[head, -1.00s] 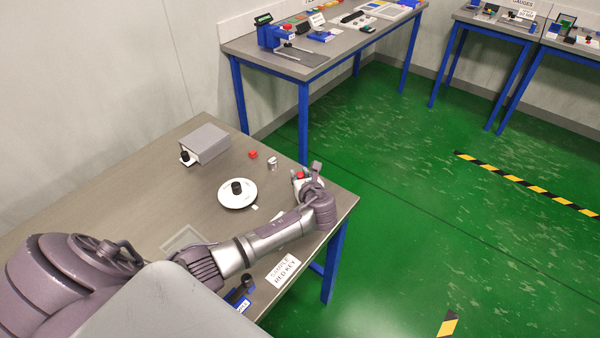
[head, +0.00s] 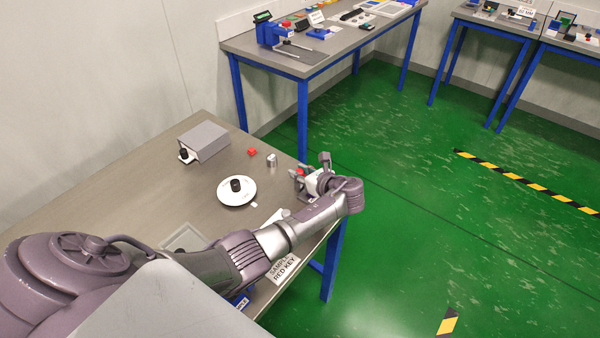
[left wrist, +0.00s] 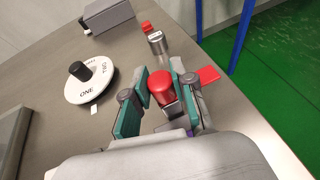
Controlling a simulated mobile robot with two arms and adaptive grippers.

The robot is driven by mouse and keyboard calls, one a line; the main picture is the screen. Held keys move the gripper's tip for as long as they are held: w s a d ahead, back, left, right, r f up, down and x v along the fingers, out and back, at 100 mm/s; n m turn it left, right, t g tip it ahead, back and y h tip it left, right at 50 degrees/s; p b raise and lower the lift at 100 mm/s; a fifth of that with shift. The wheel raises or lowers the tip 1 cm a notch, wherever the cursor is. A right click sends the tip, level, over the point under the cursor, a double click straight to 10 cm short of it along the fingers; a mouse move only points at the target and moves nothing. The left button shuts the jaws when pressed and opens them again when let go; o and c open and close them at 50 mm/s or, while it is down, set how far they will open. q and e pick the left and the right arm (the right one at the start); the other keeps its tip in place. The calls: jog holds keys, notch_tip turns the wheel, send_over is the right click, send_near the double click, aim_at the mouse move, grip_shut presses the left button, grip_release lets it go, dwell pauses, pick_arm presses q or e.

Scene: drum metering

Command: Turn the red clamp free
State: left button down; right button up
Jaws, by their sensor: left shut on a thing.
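The red clamp (left wrist: 161,84) is a rounded red knob-like piece between the fingers in the left wrist view. It shows as a small red spot in the head view (head: 301,172), near the table's right edge. My left gripper (left wrist: 160,98) is shut on the red clamp, with a green-padded finger on each side of it. What lies under the clamp is mostly hidden by the fingers. A flat red piece (left wrist: 209,74) shows just right of the fingers. My right gripper is not in view.
A white dial with a black knob (head: 237,192) sits left of the gripper. A small metal cylinder (head: 271,160) and a red block (head: 252,152) stand behind it. A grey box (head: 204,141) is farther back. A "RED KEY" sign (head: 285,268) is at the front edge.

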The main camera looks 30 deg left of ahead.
pick_arm(q)
jog(key=c, duration=0.9)
grip_release()
jog(key=shift+c, duration=0.2)
jog(key=v, duration=1.2)
jog(key=shift+f, duration=0.1)
